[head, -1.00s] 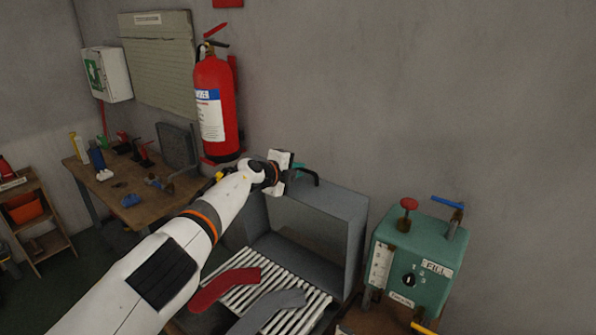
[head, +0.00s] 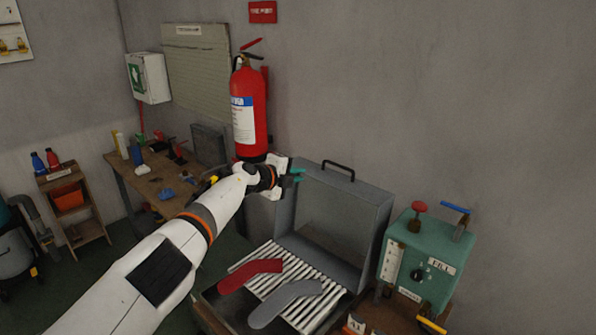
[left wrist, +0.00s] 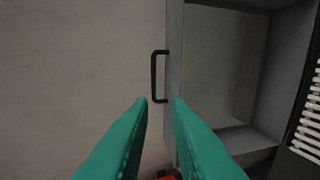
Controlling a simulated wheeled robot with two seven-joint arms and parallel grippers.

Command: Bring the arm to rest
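My left gripper (head: 298,175) is held up in front of the raised lid (head: 375,225) of the grey box, left of the lid's black handle (head: 338,165). In the left wrist view its teal fingers (left wrist: 160,101) are apart with nothing between them, and the handle (left wrist: 154,77) lies beyond the tips. My left arm reaches in from the lower left. My right gripper is not in view.
A red sock-shaped piece (head: 250,275) and a grey one (head: 285,302) lie on the white slatted rack (head: 325,290). A green control box (head: 425,250) stands at the right. A fire extinguisher (head: 250,115) hangs behind my gripper, and a workbench (head: 150,180) stands left.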

